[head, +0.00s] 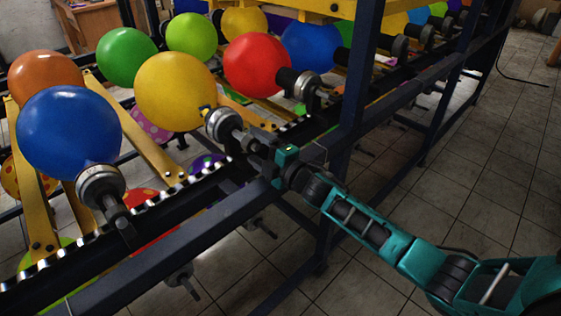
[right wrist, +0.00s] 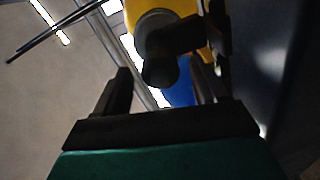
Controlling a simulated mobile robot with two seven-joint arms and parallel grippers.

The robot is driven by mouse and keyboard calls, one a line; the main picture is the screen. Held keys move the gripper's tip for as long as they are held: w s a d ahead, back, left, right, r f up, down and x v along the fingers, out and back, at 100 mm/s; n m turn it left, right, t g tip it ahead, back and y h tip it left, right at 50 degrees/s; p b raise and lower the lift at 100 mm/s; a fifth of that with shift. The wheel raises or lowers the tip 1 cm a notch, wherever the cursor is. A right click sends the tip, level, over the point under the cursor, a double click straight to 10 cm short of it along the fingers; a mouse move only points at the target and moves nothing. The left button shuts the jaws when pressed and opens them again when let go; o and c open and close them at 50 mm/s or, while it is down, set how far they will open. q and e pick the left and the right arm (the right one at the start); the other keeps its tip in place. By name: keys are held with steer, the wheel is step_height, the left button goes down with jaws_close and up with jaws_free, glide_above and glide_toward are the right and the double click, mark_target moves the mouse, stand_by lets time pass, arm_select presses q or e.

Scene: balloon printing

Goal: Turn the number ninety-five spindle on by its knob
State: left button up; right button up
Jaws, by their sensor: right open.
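A yellow balloon (head: 175,88) sits on a spindle (head: 223,123) with a round metal collar on the dark rack. No spindle number is legible, so I cannot tell which is ninety-five. My right gripper (head: 256,144) is at the outer end of that spindle. In the right wrist view a dark rounded knob (right wrist: 160,70) lies ahead of the open fingers, roughly between them, with yellow behind it. I cannot tell whether the fingers touch it. My left gripper is not in view.
A blue balloon (head: 68,132) on its own spindle (head: 101,187) is to the left, and a red balloon (head: 257,65) is to the right. A dark upright post (head: 358,90) stands close right of my gripper. Open tiled floor (head: 470,160) lies at the right.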

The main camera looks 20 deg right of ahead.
steer(key=v, duration=1)
steer(key=s+a+f+m+g+h, duration=0.2)
steer(key=s+f+m+g, duration=0.1)
steer(key=s+f+m, duration=0.5)
steer(key=s+a+f+m+g+h, duration=0.2)
steer(key=s+f+m, duration=0.5)
steer(key=s, duration=0.5)
steer(key=shift+s+a+f+m+g, duration=0.2)
steer(key=shift+a+f+m+g, duration=0.15)
steer(key=shift+a+m+g, duration=0.55)
steer(key=shift+d+t, duration=0.15)
steer(key=shift+t, duration=0.15)
